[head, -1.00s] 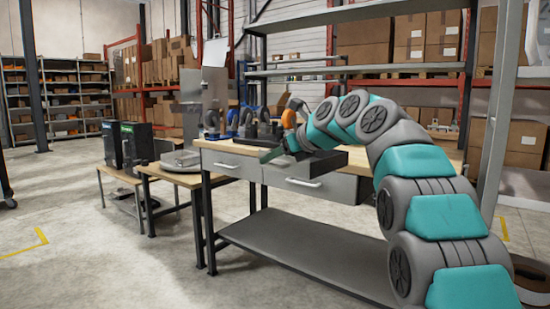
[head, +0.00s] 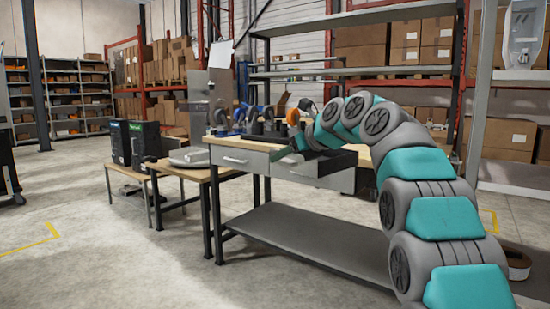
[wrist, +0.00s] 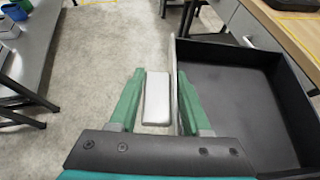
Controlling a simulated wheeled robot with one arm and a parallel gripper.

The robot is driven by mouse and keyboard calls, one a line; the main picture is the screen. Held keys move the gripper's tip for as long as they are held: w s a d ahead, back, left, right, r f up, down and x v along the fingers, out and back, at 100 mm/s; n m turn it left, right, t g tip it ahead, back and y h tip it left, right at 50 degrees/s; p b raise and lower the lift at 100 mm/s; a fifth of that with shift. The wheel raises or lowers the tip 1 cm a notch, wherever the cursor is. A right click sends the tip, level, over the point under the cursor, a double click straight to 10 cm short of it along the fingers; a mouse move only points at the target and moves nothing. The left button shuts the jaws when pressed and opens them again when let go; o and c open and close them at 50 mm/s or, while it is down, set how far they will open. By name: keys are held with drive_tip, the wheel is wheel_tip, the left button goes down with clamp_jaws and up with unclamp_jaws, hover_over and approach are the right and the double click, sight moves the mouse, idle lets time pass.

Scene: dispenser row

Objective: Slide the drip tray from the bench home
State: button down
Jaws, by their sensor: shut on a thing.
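The drip tray (wrist: 157,97) is a small pale grey block with rounded corners. In the wrist view it sits between the two green fingers of my gripper (wrist: 159,95), which is shut on it. In the head view my gripper (head: 293,150) is at the front of the workbench, beside an open drawer; the tray cannot be made out there. In the wrist view the tray and fingers overlap the outer edge of that drawer (wrist: 235,100), and I cannot tell whether they touch it.
The drawer is dark inside, looks empty and juts from the workbench (head: 225,154). Tools and dark fittings stand on the bench top. Left of it, a low table (head: 172,171) bears a grey flat object (head: 190,157); black boxes (head: 132,142) stand beyond. Floor at left is clear.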

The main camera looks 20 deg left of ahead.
drive_tip(key=w+d+m, duration=0.1)
drive_tip(key=w+d, duration=0.1)
drive_tip(key=d, duration=0.1)
drive_tip(key=w+d+f+m+t+h, duration=0.1)
drive_tip(key=w+d, duration=0.1)
drive_tip(key=d, duration=0.1)
drive_tip(key=w+d+f+m+t+h, duration=0.1)
drive_tip(key=w+d, duration=0.2)
drive_tip(key=shift+d, duration=0.15)
drive_tip(key=w+d+f+m+t+h, duration=0.2)
drive_tip(key=d+f+m+h, duration=0.1)
drive_tip(key=d+f, duration=0.5)
drive_tip(key=w+d+f+m+t+h, duration=0.1)
drive_tip(key=w+d+f+m+h, duration=0.3)
drive_tip(key=d, duration=0.7)
drive_tip(key=s+d+f+m+h, duration=0.1)
drive_tip(key=s+d+f, duration=0.1)
drive_tip(key=f, duration=0.3)
drive_tip(key=s+d+f+m+h, duration=0.1)
drive_tip(key=s+d+f, duration=0.2)
drive_tip(key=f, duration=0.3)
drive_tip(key=shift+s+d+f, duration=0.15)
drive_tip(key=shift+s+d, duration=0.05)
drive_tip(key=shift+s, duration=0.65)
drive_tip(key=shift+s+f, duration=0.25)
